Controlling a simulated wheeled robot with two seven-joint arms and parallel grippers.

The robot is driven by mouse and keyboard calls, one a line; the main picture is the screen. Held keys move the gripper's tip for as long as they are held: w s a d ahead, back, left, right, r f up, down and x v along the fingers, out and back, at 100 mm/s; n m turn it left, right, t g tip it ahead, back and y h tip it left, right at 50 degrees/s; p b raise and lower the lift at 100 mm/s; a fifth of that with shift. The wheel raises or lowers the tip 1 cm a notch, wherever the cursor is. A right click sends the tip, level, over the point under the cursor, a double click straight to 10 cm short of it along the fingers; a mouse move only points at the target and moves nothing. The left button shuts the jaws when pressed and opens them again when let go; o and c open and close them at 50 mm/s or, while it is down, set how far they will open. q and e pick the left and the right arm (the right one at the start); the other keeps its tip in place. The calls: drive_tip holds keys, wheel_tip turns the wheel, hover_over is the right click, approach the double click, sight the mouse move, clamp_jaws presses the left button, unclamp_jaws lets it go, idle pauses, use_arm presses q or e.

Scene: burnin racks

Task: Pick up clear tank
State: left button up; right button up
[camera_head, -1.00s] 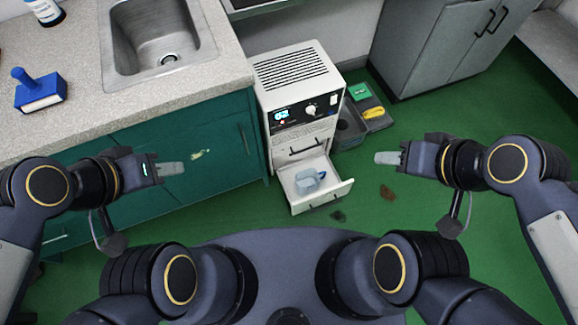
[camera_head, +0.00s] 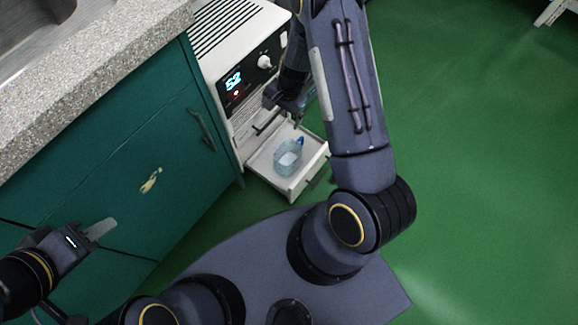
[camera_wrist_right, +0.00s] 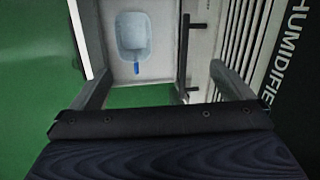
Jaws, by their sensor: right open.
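The clear tank (camera_head: 288,157) is a see-through, bluish tub with a blue part at one end. It sits in the pulled-out white drawer (camera_head: 314,163) at the bottom of the dehumidifier. My right gripper (camera_head: 290,103) is above the drawer, close to the dehumidifier's front. In the right wrist view, its two fingers (camera_wrist_right: 160,78) are wide apart with nothing held, and the tank (camera_wrist_right: 132,35) lies beyond them, apart from both. My left gripper (camera_head: 100,229) is at the lower left by the green cabinet, its finger gap not clear.
The white dehumidifier (camera_head: 232,52), with a lit display and knob, stands beside the green cabinet (camera_head: 110,185) and its speckled counter (camera_head: 95,80). A dark bar handle (camera_wrist_right: 183,58) sticks out near the right finger.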

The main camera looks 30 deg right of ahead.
drive_tip(key=shift+m+g+h, duration=0.4)
drive_tip(key=shift+g+h, duration=0.2)
drive_tip(key=shift+h, duration=0.3)
drive_tip(key=f+b, duration=0.2)
drive_tip(key=f, duration=0.7)
drive_tip(key=s+d+f+b, duration=0.1)
drive_tip(key=f+b, duration=0.2)
drive_tip(key=f, duration=0.6)
drive_tip(key=s+f+b, duration=0.1)
drive_tip(key=f+b, duration=0.2)
drive_tip(key=f, duration=0.5)
drive_tip(key=shift+d+f, duration=0.35)
drive_tip(key=shift+f, duration=0.05)
use_arm(q)
wheel_tip(320, 180, down, 10)
drive_tip(key=shift+f, duration=0.1)
use_arm(e)
drive_tip(key=shift+r, duration=0.1)
drive_tip(key=c, duration=1.1)
